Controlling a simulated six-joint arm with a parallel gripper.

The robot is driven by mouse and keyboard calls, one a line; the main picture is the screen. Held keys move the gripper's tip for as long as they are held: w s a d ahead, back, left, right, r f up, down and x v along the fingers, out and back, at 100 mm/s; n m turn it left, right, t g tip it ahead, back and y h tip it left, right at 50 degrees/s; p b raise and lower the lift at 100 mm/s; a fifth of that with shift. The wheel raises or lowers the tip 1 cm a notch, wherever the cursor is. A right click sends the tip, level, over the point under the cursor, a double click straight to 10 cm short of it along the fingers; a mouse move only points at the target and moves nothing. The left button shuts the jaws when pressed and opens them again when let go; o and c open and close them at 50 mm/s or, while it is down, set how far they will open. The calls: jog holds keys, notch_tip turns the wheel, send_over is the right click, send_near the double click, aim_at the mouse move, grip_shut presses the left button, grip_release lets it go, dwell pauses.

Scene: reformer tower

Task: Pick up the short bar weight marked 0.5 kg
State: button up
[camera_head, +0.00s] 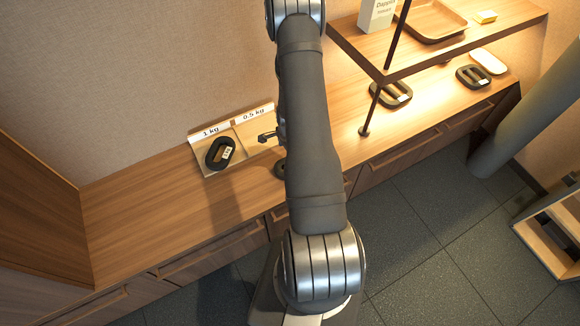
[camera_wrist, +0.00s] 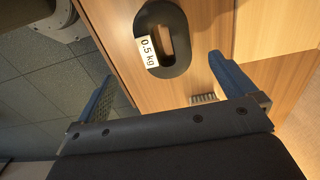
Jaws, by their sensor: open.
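The short black bar weight marked 0.5 kg (camera_wrist: 178,66) lies on the wooden counter in the wrist view, with its white label readable. It is a rounded loop with a slot in the middle. In the head view only a dark edge of it (camera_head: 280,169) shows beside my arm, near the counter's front edge; the rest is hidden. My gripper (camera_wrist: 160,67) is open and empty. In the wrist view, its two blue-grey fingers stand apart on either side, with the weight beyond their tips. In the head view my gripper (camera_head: 267,136) is partly hidden by the arm.
A wooden two-part tray (camera_head: 198,157) stands at the wall. Its 1 kg side holds a black weight (camera_head: 220,153); its 0.5 kg side looks empty. More black weights (camera_head: 395,94) (camera_head: 473,76) lie under a raised shelf (camera_head: 365,42) with a post (camera_head: 371,110). The counter's left is clear.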

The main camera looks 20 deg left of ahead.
aim_at(279, 166)
notch_tip(279, 166, down, 5)
jog(key=shift+w+f, duration=0.25)
jog(key=shift+f, duration=1.1)
jog(key=shift+w+f, duration=0.25)
jog(key=shift+f, duration=1.05)
jog(key=c, duration=1.3)
